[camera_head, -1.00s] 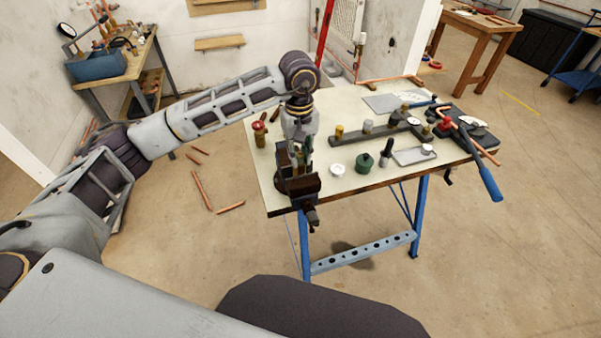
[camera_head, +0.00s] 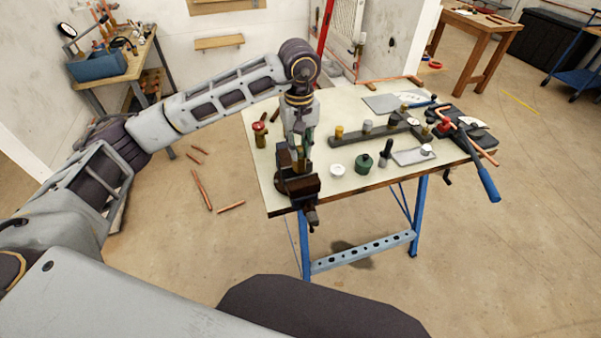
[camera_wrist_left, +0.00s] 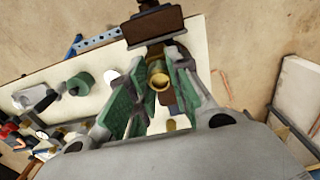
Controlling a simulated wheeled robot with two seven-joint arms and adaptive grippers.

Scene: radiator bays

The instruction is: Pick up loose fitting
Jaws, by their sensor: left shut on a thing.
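A brass-coloured ring-like fitting (camera_wrist_left: 159,80) shows between the green finger pads in the left wrist view. My left gripper (camera_head: 302,150) points down above the dark bench vise (camera_head: 298,190) at the near left corner of the workbench. It is shut on the fitting, with a green pad on each side in the wrist view (camera_wrist_left: 150,88). The vise also shows beyond the fingertips in that view (camera_wrist_left: 155,25). In the head view the fitting is small and partly hidden by the fingers. My right gripper is not in view.
On the workbench (camera_head: 350,190) stand a red-topped brass piece (camera_head: 260,134), a white round piece (camera_head: 337,170), a green container (camera_head: 364,163), and a dark rack (camera_head: 372,134) with fittings. A blue-handled tool (camera_head: 487,182) overhangs the right edge. Copper pipes (camera_head: 202,190) lie on the floor.

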